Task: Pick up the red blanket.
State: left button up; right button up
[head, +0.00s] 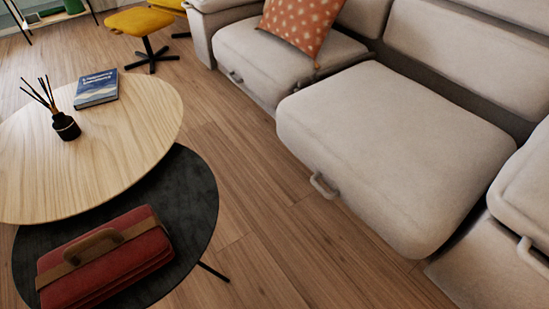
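The red blanket (131,262) lies folded on the low black round table (196,198) at the lower left of the head view. A tan strap with a brown handle (95,245) runs across its top. The blanket's lower edge comes close to the bottom of the picture. Neither of my grippers shows in this view.
A higher round wooden table (120,130) overlaps the black one and holds a blue book (96,88) and a black reed diffuser (66,126). A beige sofa (390,140) with an orange dotted pillow (300,22) fills the right. A yellow stool (140,22) stands behind. Wooden floor (240,190) lies clear between.

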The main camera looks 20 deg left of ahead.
aim_at(95, 266)
jog(key=j+u, duration=0.1)
jog(key=u, duration=0.4)
jog(key=k+j+u, duration=0.1)
jog(key=u, duration=0.4)
jog(key=j+u, duration=0.15)
jog(key=u, duration=0.35)
jog(key=j+u, duration=0.15)
jog(key=u, duration=0.3)
